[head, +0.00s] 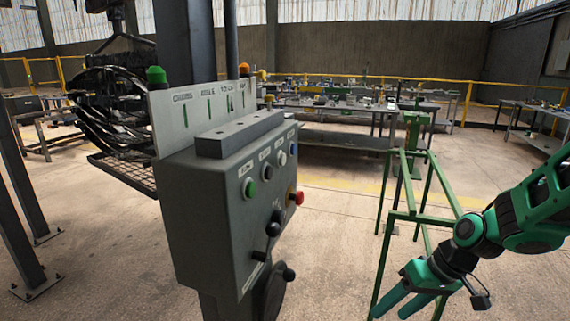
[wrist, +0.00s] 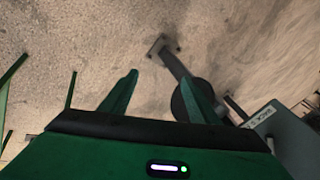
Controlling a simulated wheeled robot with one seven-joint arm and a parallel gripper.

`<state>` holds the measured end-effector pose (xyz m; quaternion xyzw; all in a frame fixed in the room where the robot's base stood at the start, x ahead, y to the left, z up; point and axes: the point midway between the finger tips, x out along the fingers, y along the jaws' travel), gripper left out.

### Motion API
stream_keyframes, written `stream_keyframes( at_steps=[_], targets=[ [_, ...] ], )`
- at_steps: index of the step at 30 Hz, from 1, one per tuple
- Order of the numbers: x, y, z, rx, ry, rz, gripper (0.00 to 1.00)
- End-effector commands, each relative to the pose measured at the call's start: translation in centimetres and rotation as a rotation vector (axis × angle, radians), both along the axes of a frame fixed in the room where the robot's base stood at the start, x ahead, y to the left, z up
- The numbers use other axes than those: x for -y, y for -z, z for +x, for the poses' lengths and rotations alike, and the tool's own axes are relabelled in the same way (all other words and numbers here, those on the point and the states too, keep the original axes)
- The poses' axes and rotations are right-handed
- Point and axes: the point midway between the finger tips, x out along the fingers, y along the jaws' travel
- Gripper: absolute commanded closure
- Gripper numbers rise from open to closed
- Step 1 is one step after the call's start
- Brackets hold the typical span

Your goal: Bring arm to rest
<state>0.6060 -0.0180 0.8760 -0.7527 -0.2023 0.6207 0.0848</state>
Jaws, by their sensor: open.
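My arm, green and black, reaches in from the right edge of the head view. My gripper (head: 392,302) hangs low at the bottom right, its two green fingers spread apart with nothing between them. In the wrist view my gripper (wrist: 158,92) shows the same two fingers apart over the concrete floor. A grey control box (head: 215,215) stands on a post left of my gripper, with clear space between them. A green metal frame (head: 405,215) stands right by my gripper in the head view; whether they touch I cannot tell.
The control box carries buttons, a red knob (head: 296,198) and black levers (head: 273,230). The wrist view shows a dark post (wrist: 180,70) near the right finger. Workbenches (head: 340,138) and a yellow rail (head: 400,78) stand behind. Floor between box and frame is open.

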Motion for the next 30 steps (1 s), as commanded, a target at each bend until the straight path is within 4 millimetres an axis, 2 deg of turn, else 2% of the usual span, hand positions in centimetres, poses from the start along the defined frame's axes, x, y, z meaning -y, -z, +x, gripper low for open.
stream_keyframes(
  at_steps=[3, 6, 12, 18, 21, 24, 30],
  targets=[
    [4.2, -1.5, -2.5, -0.055, 0.092, -0.133, 0.45],
    [7.4, -3.0, -5.0, -0.103, 0.189, -0.221, 0.45],
    [12.4, -6.6, -10.9, -0.193, 0.420, -0.330, 0.45],
    [14.8, -9.0, -16.3, -0.270, 0.620, -0.350, 0.45],
    [15.3, -9.5, -17.9, -0.293, 0.679, -0.345, 0.45],
    [15.5, -9.7, -18.6, -0.306, 0.708, -0.342, 0.45],
    [15.6, -9.8, -18.8, -0.310, 0.714, -0.342, 0.45]
  ],
)
